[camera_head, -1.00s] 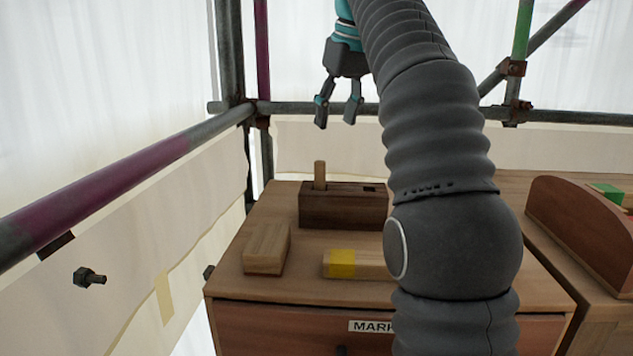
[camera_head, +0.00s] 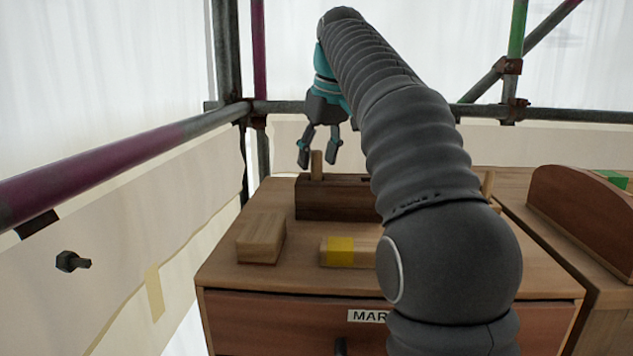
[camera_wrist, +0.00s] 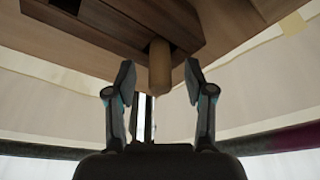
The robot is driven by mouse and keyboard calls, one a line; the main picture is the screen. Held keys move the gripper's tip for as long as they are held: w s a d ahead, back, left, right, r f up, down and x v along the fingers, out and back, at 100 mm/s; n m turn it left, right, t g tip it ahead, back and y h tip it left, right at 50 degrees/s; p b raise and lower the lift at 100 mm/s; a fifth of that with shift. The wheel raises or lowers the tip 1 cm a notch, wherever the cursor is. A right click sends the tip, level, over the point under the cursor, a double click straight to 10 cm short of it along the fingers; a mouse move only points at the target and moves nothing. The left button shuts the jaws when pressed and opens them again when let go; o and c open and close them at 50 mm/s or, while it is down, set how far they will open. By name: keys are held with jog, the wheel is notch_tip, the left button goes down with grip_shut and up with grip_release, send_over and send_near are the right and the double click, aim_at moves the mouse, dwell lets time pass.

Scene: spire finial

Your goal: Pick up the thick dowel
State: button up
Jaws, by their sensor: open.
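The thick dowel (camera_head: 317,165) is a light wooden peg standing upright in a dark brown wooden block (camera_head: 335,200) on the cabinet top. My gripper (camera_head: 318,162) is open and points down, its two fingers on either side of the dowel's upper end in the head view. In the wrist view the dowel (camera_wrist: 160,68) lies between the open fingertips (camera_wrist: 158,78), with a gap on both sides. I cannot tell how deep the fingers reach along it. My arm hides the right part of the block.
A plain wood block (camera_head: 261,238) and a block with a yellow band (camera_head: 341,251) lie in front on the cabinet (camera_head: 225,272). Another light peg (camera_head: 488,184) shows right of my arm. Scaffold pipes (camera_head: 130,157) run left and behind. A curved brown piece (camera_head: 580,215) stands at right.

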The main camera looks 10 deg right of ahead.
jog(key=shift+x, duration=1.1)
jog(key=c, duration=1)
